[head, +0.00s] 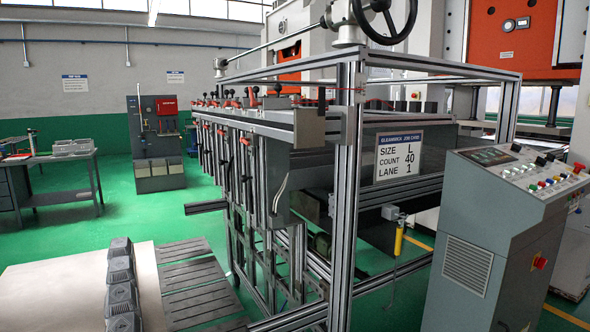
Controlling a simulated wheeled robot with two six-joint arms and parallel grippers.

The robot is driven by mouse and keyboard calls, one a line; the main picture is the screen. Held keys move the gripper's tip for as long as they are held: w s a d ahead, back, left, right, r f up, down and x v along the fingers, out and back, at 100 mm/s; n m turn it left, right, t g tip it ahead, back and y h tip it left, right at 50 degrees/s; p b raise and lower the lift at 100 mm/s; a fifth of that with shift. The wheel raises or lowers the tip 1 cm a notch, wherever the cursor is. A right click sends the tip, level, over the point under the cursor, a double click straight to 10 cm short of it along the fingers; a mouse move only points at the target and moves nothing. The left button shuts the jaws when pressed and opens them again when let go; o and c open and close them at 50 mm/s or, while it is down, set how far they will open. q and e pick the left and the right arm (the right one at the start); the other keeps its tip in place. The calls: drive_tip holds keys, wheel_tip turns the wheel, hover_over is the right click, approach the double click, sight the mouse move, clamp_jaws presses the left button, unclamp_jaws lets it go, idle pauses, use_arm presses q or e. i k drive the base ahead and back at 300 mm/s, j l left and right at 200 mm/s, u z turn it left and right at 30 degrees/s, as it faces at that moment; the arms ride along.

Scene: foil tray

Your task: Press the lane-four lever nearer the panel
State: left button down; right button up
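A row of small levers (277,89) with black knobs and red parts runs along the top of the aluminium-framed machine (347,200). They are small and crowded, and I cannot tell which belong to lane four. A grey control panel (515,172) with coloured buttons and a dark display stands to the right. A job card (400,156) on the machine reads size L, count 40, lane 1. Neither of my grippers is in view.
Stacks of grey trays (121,275) stand on a pale surface (55,285) at the lower left, beside slatted grey plates (195,285). A handwheel (385,18) and frame posts rise above the machine. A yellow cylinder (398,241) hangs at its front right. Green floor lies open at left.

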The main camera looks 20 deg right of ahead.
sight(253, 102)
drive_tip(key=i+l+z, duration=0.2)
drive_tip(key=i+l, duration=0.5)
drive_tip(key=l, duration=0.3)
drive_tip(key=i+l+z, duration=0.2)
drive_tip(key=i+l, duration=0.55)
drive_tip(key=l, duration=0.1)
